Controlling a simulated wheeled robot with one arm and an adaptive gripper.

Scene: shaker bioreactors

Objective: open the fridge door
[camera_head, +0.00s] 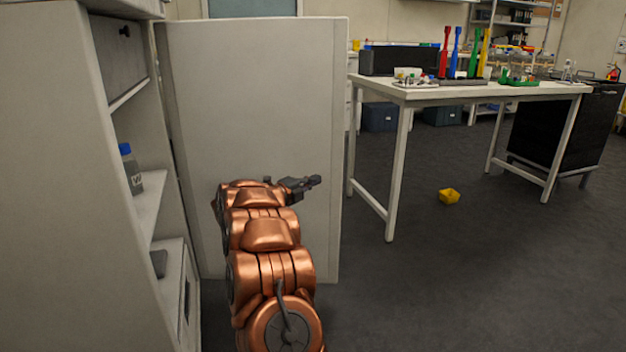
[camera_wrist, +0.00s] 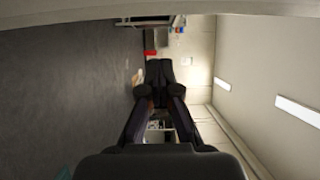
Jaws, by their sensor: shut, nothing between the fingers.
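The fridge (camera_head: 40,180) is the tall white cabinet at the left of the head view. Its door (camera_head: 255,120) stands wide open, swung out, with its broad pale face toward me. Inside are shelves (camera_head: 150,200) with a blue-capped bottle (camera_head: 131,170). My gripper (camera_head: 317,180) is in front of the door face, near its right edge, pointing right. It is shut and empty. In the wrist view my gripper (camera_wrist: 160,72) shows closed fingertips. I cannot tell whether the arm touches the door.
A white table (camera_head: 480,92) with coloured tools and lab items stands at the right. A yellow object (camera_head: 449,196) lies on the dark floor (camera_head: 440,280). A black cabinet (camera_head: 565,130) stands at far right. The floor in front of the table is mostly clear.

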